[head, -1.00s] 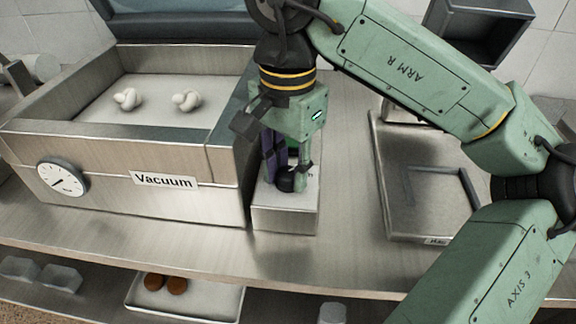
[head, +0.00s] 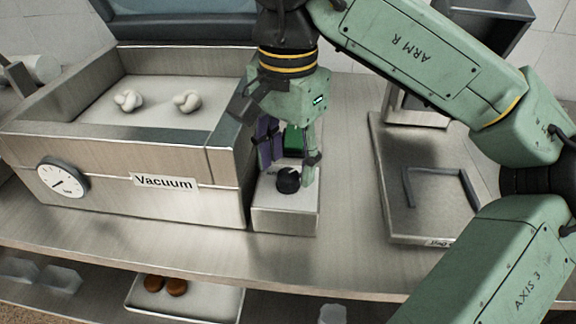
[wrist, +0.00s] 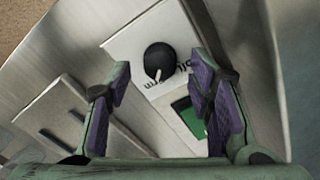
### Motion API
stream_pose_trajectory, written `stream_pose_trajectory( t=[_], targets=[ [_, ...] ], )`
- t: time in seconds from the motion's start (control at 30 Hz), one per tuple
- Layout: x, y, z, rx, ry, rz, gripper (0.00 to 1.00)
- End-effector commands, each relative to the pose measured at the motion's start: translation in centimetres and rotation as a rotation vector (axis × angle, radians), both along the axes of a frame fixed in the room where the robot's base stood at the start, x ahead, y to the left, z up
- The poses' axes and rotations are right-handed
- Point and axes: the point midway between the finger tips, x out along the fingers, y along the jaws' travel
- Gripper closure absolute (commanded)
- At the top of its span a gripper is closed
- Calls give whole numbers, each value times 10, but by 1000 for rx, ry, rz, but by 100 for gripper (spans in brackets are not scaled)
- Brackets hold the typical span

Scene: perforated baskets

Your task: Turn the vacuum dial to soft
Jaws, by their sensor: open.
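The black dial (head: 288,180) sits on the white top of a small metal control box (head: 285,219), right of the metal machine labelled Vacuum (head: 120,205). In the wrist view the dial (wrist: 159,59) has a white pointer mark aimed toward the picture's bottom. Lettering beside the dial is partly covered by a finger, and I cannot read which setting it points to. My gripper (head: 290,158) is open and empty above the box, just behind the dial. In the wrist view its purple-padded fingers (wrist: 163,78) are apart, with the dial visible beyond them, seemingly untouched.
A round gauge (head: 63,178) is on the machine's front. Two pale knotted pieces (head: 187,101) lie inside the machine. A green panel (wrist: 190,117) is beside the dial. A metal tray-like plate (head: 425,215) stands to the right. The counter in front of the box is clear.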

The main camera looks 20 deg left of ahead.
Motion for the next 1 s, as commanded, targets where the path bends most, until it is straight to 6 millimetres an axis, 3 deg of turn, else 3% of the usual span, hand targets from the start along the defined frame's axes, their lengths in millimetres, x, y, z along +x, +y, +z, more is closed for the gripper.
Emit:
stream_pose_trajectory(
  t=[0.2,0.43,0.63,1.0],
  targets=[
    [0,0,49,-1,-6,-5,52],
    [0,0,85,-1,-3,-4,52],
    [0,0,98,0,-2,-1,52],
    [0,0,98,1,-1,1,52]
  ],
)
